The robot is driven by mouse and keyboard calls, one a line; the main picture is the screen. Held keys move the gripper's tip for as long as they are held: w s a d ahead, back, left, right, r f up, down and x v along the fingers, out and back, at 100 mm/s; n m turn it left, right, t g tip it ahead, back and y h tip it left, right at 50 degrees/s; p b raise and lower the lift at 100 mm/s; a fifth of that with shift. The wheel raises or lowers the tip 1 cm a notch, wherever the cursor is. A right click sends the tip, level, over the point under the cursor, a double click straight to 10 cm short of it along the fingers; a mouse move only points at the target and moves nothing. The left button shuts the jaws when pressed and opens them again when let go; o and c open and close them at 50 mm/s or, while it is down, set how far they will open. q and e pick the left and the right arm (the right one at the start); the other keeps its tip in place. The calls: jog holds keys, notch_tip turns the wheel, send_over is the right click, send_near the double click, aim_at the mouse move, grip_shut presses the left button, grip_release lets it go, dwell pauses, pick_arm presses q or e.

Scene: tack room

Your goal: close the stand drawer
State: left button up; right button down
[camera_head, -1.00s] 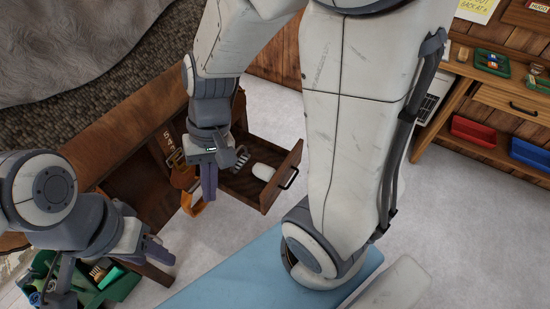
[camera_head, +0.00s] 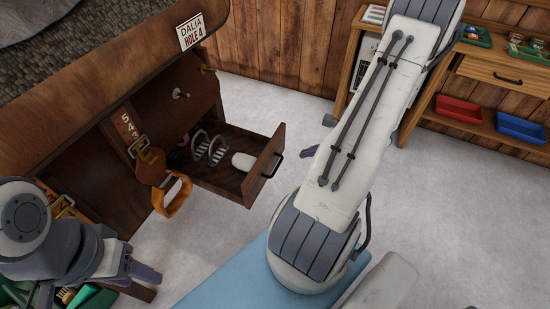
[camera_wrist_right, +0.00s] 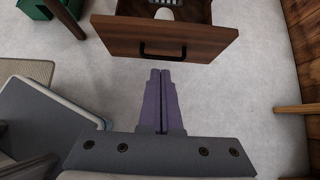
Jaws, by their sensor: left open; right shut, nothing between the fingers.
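The stand drawer (camera_head: 262,172) is pulled out from the dark wooden stand (camera_head: 150,75). A white rounded object and striped items lie inside it. In the right wrist view, the drawer front (camera_wrist_right: 170,38) with its dark handle (camera_wrist_right: 162,50) is ahead of my right gripper (camera_wrist_right: 160,72). The right fingers are shut and empty, pointing at the handle with a gap between. In the head view the right gripper (camera_head: 309,152) is mostly hidden behind my arm, to the right of the drawer front. My left gripper (camera_head: 147,276) is open at lower left, away from the drawer.
An orange strap (camera_head: 172,195) hangs at the stand's front beside the drawer. A green box (camera_head: 95,298) with a brush is at lower left. A workbench with a red bin (camera_head: 459,109) and a blue bin (camera_head: 522,128) stands at right. Pale floor is clear before the drawer.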

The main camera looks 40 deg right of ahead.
aim_at(267, 158)
pick_arm(q)
jog(key=shift+f+b, duration=1.05)
jog(key=shift+f, duration=0.1)
pick_arm(e)
jog(key=shift+w+a+r+x, duration=0.15)
jog(key=shift+w+r+x, duration=0.2)
jog(key=shift+x, duration=1.75)
jog(key=shift+w+a+r+x, duration=0.15)
jog(key=shift+w+r+x, duration=0.15)
jog(key=shift+x, duration=1.8)
jog(key=shift+w+a+r+x, duration=0.15)
jog(key=shift+w+r+x, duration=0.15)
jog(key=shift+x, duration=1.8)
jog(key=shift+r, duration=0.1)
